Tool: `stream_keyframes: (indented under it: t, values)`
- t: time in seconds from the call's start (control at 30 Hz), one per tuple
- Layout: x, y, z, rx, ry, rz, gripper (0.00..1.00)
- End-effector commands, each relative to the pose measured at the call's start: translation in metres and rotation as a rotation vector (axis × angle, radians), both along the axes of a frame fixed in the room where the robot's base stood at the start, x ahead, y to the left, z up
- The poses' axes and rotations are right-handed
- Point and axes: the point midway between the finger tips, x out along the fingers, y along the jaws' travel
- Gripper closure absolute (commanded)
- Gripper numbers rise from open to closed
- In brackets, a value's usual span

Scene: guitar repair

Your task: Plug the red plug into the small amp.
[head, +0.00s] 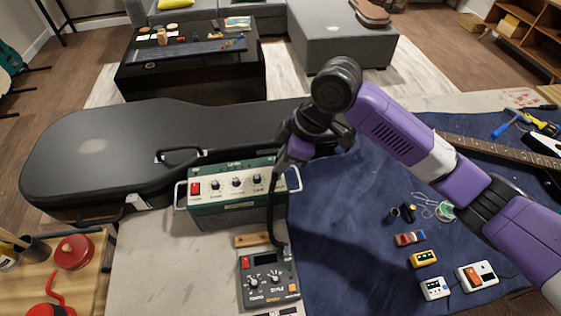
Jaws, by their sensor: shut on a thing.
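The small amp (237,212) is a dark green box with a red switch, several knobs and a metal handle at each side. It stands on the pale bench top in front of the black guitar case. My gripper (284,163) is at the right end of its top panel, shut on the plug end of a black cable (271,205). The fingers hide the plug, so its red colour does not show. I cannot tell whether the plug touches the amp or is in a socket. The cable hangs down past the amp's right front to a dark pedal box (268,279).
The black guitar case (100,150) lies behind the amp. A small wooden block (252,240) lies between amp and pedal. Several small pedals, one yellow (423,259), lie on the blue mat (345,230) at right. A guitar neck (500,151) lies at the far right.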

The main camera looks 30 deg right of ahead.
Motion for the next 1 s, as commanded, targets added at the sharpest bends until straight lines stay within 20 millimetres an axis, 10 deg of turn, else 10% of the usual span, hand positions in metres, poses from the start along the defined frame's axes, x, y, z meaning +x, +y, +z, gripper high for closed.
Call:
stream_keyframes:
  t: [0.97,1.0]
  values:
    - [0.000,0.000,-0.012,0.000,0.000,0.000,1.00]
    - [0.000,0.000,-0.012,0.000,0.000,0.000,0.80]
